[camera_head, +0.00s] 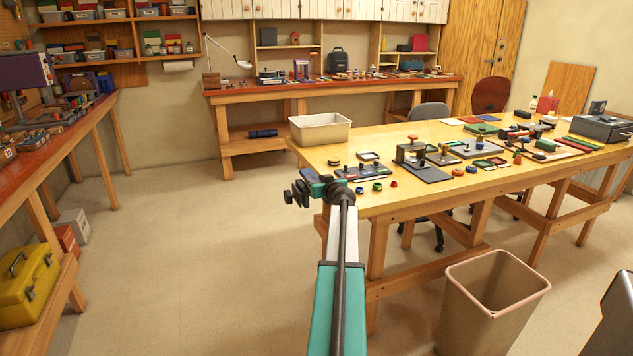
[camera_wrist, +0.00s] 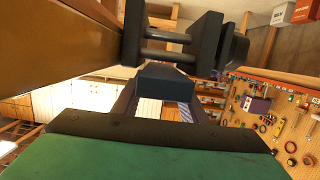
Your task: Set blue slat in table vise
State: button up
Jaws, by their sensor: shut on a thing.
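My gripper (camera_head: 320,187) is at the left end of the yellow worktable, beside the dark table vise (camera_head: 297,193). In the wrist view the fingers of my gripper (camera_wrist: 167,92) are closed on the dark blue slat (camera_wrist: 168,76), seen nearly end-on. The black table vise (camera_wrist: 205,45) lies just beyond it, with two jaws, guide rods between them and a round knob. The slat's far end lies close to the rods. I cannot tell whether it touches the vise or sits between the jaws.
The worktable (camera_head: 400,204) holds a cream bin (camera_head: 320,129) and many small parts and tools. A tan waste bin (camera_head: 492,300) stands on the floor at its front. Open floor (camera_head: 185,230) lies to the left, before a side bench with a yellow toolbox (camera_head: 28,285).

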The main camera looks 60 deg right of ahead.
jog(key=shift+f+b, duration=0.65)
jog(key=shift+b, duration=0.45)
jog(key=o, duration=1.1)
jog(key=shift+s+a+f, duration=0.1)
jog(key=r+p, duration=0.1)
jog(key=p, duration=0.1)
jog(key=shift+r+p, duration=0.25)
jog(key=shift+p, duration=0.1)
jog(key=shift+b+v, duration=0.75)
jog(key=shift+v, duration=5.15)
jog(key=shift+r, duration=0.1)
